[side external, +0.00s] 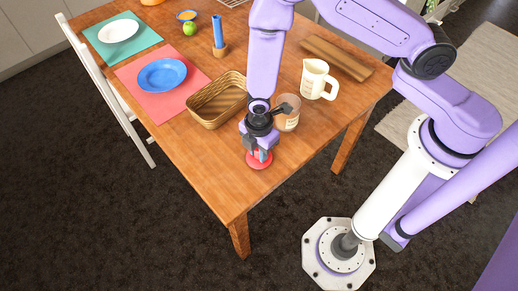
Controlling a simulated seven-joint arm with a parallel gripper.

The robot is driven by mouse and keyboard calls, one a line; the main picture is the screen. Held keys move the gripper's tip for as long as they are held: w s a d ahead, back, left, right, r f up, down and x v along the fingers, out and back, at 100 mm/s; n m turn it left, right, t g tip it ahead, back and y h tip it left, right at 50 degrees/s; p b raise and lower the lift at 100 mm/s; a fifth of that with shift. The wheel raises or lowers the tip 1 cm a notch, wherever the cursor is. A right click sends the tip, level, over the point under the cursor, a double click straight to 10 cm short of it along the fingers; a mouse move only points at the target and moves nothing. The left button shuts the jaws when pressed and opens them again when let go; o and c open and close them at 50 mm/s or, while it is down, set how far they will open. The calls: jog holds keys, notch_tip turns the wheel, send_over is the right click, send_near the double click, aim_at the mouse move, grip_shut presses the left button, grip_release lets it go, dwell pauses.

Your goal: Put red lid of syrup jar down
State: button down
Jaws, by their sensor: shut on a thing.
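The red lid (259,162) is a flat round disc under my gripper (259,155), at the near part of the wooden table. My gripper points down and is shut on the red lid. The lid is at or just above the table top; I cannot tell whether it touches. A clear jar with a brownish band (287,120), likely the syrup jar, stands just behind and to the right of my gripper, which partly hides it. Its top shows no red lid.
A wicker basket (207,110) stands left of my gripper. A white measuring jug (316,80) stands behind the jar. A blue plate (162,75) lies on a red mat (135,76). The wooden table (222,170) is clear toward its near corner.

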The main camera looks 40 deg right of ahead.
jog(key=shift+f, duration=0.1)
jog(key=c, duration=0.9)
grip_release()
notch_tip(320, 180, up, 11)
jog(key=shift+f, duration=0.1)
jog(key=s+d+r+m, duration=0.6)
jog(key=s+d+r, duration=1)
jog(key=s+r, duration=0.1)
jog(key=shift+s+d+r+m, duration=0.35)
jog(key=shift+r+m, duration=0.05)
jog(key=shift+r, duration=0.2)
